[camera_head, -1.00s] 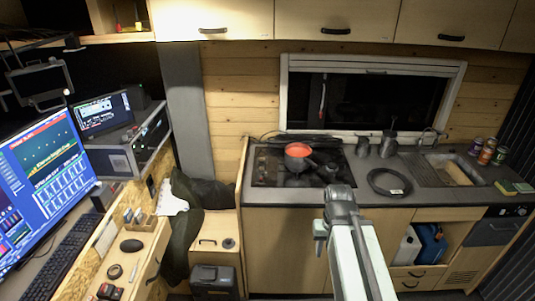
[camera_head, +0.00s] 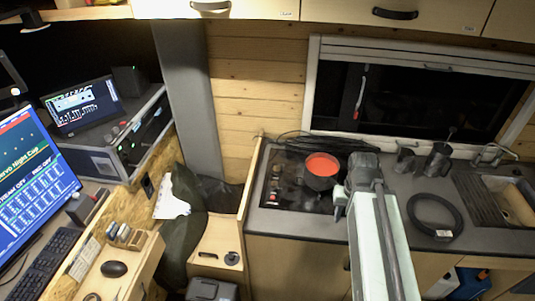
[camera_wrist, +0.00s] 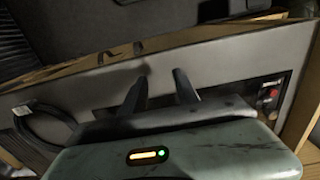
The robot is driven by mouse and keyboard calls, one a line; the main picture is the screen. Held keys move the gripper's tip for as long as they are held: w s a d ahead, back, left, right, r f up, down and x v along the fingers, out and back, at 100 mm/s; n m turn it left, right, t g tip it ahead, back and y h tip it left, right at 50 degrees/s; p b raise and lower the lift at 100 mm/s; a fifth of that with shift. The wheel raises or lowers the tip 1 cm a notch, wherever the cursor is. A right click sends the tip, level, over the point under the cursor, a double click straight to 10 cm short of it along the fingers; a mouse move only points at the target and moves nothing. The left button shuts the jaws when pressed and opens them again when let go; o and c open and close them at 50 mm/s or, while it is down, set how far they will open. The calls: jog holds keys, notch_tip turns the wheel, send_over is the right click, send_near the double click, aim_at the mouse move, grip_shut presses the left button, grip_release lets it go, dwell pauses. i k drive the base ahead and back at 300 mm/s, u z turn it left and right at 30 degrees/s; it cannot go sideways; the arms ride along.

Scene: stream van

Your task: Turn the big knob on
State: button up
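The black cooktop (camera_head: 290,190) is on the left of the counter, with small control knobs (camera_head: 275,178) along its left side. In the wrist view, knobs (camera_wrist: 268,94), one with red on it, show at the right end of a dark panel. Which knob is the big one, and how it is turned, I cannot tell. My gripper (camera_wrist: 159,74) is open and empty, its two dark fingers spread over the grey counter, apart from the knobs. In the head view my arm hides the fingers.
A pot (camera_head: 322,170) with red contents stands on the cooktop. A desk with monitors (camera_head: 40,165) and a rack case (camera_head: 125,140) is at left.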

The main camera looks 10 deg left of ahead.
aim_at(276, 171)
jog(key=u, duration=0.1)
jog(key=i, duration=0.55)
jog(key=u, duration=0.4)
jog(key=k, duration=0.85)
jog(key=u, duration=0.2)
jog(key=i, duration=0.85)
jog(key=z, duration=0.05)
